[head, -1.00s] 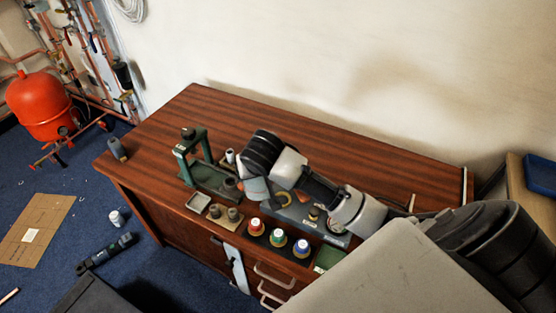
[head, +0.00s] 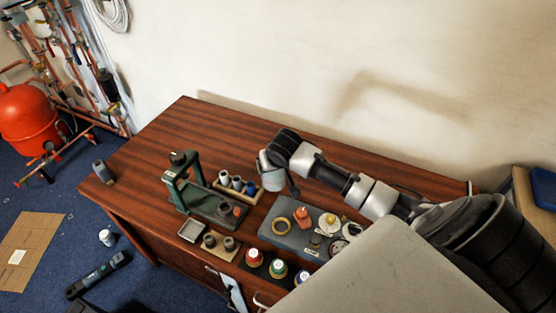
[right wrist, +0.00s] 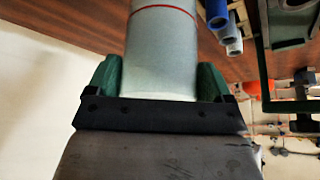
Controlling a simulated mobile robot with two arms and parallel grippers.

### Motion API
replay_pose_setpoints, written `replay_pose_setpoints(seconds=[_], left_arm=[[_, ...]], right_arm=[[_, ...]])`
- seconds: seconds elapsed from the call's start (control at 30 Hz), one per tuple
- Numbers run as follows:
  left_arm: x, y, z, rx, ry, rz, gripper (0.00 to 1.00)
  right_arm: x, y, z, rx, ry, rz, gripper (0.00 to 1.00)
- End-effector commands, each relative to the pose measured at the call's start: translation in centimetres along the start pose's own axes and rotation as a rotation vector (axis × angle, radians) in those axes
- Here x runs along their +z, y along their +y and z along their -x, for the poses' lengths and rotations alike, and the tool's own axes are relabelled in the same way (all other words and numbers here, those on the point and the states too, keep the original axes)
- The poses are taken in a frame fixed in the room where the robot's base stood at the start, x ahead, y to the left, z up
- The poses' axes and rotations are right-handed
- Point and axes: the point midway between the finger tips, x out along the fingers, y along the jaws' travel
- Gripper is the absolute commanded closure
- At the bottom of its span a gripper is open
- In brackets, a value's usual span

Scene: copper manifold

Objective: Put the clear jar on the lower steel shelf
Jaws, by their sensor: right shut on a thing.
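The clear jar shows in the right wrist view as a pale, cloudy cylinder (right wrist: 161,52) with a thin red line around it. My right gripper (right wrist: 165,82) is shut on it, with one green finger pad on each side. In the head view the jar (head: 272,181) is a small greyish cylinder at the end of my right arm, over the wooden desk. My right gripper (head: 283,172) is partly hidden there by the wrist. I cannot make out a steel shelf in either view. My left gripper is not in view.
A green press frame (head: 182,182) stands left of the jar, with a holder of small cylinders (head: 237,188) beside it. A grey tray (head: 286,237) with small parts lies below. Coloured-top pots (head: 254,256) line the front edge. The desk's back left (head: 200,125) is bare.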

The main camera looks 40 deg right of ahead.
Motion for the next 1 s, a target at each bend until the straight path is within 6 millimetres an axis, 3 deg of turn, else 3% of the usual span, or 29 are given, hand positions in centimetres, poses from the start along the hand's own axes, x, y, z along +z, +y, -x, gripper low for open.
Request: replay_pose_setpoints(seconds=[0.2,0.5,0.87,0.9,1.0], left_arm=[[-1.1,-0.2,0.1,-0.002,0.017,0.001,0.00],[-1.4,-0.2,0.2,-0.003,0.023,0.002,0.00],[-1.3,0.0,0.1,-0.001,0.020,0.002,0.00],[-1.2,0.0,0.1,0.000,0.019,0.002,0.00],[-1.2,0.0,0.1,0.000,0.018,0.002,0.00]], right_arm=[[-0.3,1.3,-1.4,-0.002,0.003,-0.001,0.80],[1.5,1.3,-4.5,-0.001,0.002,-0.001,0.80],[1.7,1.2,-4.8,-0.002,0.003,0.000,0.80],[1.9,1.2,-5.0,-0.002,0.001,0.000,0.17],[1.8,1.2,-4.9,-0.001,0.001,0.000,0.02]])
